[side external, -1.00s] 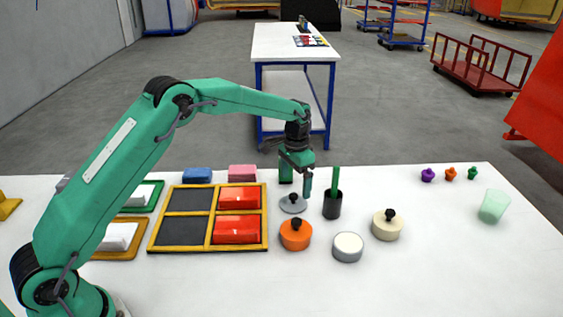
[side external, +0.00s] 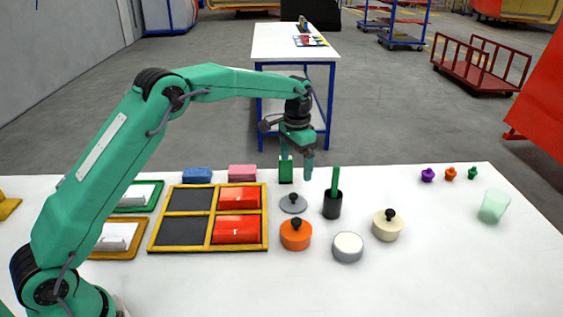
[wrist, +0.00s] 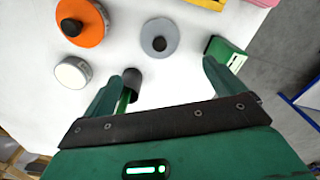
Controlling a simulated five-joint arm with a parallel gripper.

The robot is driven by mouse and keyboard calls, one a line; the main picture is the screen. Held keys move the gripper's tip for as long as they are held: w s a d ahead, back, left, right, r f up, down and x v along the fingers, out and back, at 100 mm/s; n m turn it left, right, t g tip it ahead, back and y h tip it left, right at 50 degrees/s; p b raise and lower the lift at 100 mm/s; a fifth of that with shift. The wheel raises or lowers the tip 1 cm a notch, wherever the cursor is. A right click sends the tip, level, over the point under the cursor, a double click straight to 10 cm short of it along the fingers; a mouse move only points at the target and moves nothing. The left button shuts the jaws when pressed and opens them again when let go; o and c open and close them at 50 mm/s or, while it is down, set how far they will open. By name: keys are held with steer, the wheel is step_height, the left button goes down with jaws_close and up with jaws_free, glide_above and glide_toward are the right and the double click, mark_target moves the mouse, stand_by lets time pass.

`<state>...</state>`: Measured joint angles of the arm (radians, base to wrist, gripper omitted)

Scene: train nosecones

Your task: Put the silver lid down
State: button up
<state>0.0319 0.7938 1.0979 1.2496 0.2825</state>
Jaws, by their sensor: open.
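The silver lid (side external: 293,204) is a flat grey disc with a dark knob. It lies on the white table behind the orange pot, and it also shows in the wrist view (wrist: 160,38). My gripper (side external: 297,173) is open and empty above the table, higher than the lid and a little behind it. In the wrist view the two green fingers (wrist: 168,82) stand apart with nothing between them at their tips, and the lid lies beyond them.
The orange pot (side external: 296,235), white-topped pot (side external: 347,247) and cream pot (side external: 388,225) stand nearby. A dark cup (side external: 332,204) holds a green stick. A green block (side external: 286,170) stands behind the lid. A yellow-framed tray (side external: 208,247) holds red blocks at left.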

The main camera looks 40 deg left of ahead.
steer(key=s+a+r+n+t, duration=0.1)
steer(key=s+r+n+t, duration=0.15)
steer(key=s+r, duration=1.35)
steer(key=s+f+n+t, duration=0.1)
steer(key=s+f+t, duration=0.2)
steer(key=s, duration=1.8)
steer(key=shift+a+f, duration=0.4)
steer(key=shift+a, duration=0.05)
